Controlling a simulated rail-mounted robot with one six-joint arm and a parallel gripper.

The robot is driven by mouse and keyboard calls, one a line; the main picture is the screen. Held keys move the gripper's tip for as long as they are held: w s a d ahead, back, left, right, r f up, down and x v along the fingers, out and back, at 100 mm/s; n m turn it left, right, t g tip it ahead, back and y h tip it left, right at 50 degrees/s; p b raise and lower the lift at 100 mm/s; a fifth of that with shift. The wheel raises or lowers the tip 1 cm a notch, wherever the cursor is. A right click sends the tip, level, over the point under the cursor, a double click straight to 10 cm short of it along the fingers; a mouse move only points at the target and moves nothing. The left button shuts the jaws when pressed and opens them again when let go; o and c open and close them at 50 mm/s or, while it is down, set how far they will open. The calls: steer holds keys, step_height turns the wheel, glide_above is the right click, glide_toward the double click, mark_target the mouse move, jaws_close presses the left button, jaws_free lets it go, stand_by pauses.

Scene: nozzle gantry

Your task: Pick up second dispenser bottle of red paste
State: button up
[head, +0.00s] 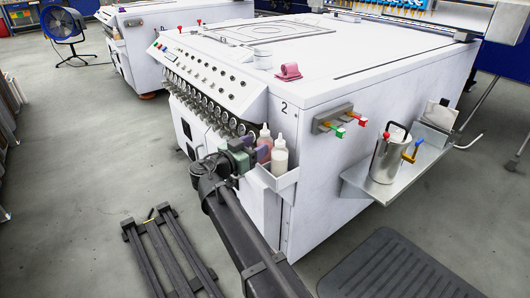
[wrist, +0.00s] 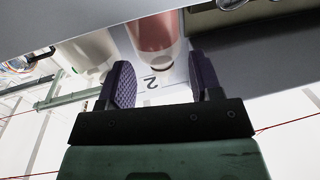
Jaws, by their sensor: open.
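The bottle of red paste (head: 265,141) stands upright in a small white holder (head: 279,184) on the machine's front corner. A second bottle, with white contents (head: 280,158), stands beside it to the right. My gripper (head: 254,149) is open close to the red bottle's left side in the head view and partly covers its lower part. In the wrist view, which looks upside down, the red bottle (wrist: 154,36) lies ahead of the open, empty gripper (wrist: 163,84), in line with the gap. The white bottle (wrist: 91,48) is left of the gap. Contact is not visible.
Knobs and gauges (head: 208,107) line the machine front just left of the bottles. Red and green valves (head: 349,124) project from its right side. A metal pot (head: 388,157) stands on a side shelf (head: 428,160). A pink object (head: 288,72) lies on top.

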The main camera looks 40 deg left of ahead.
mark_target(259, 144)
steer(key=w, duration=0.4)
steer(key=shift+w+d+f, duration=0.2)
steer(key=shift+w+d, duration=0.1)
steer(key=shift+d, duration=0.05)
steer(key=c, duration=0.4)
steer(key=shift+o, duration=0.2)
steer(key=shift+r, duration=0.1)
step_height(259, 144, up, 20)
steer(key=p, duration=2)
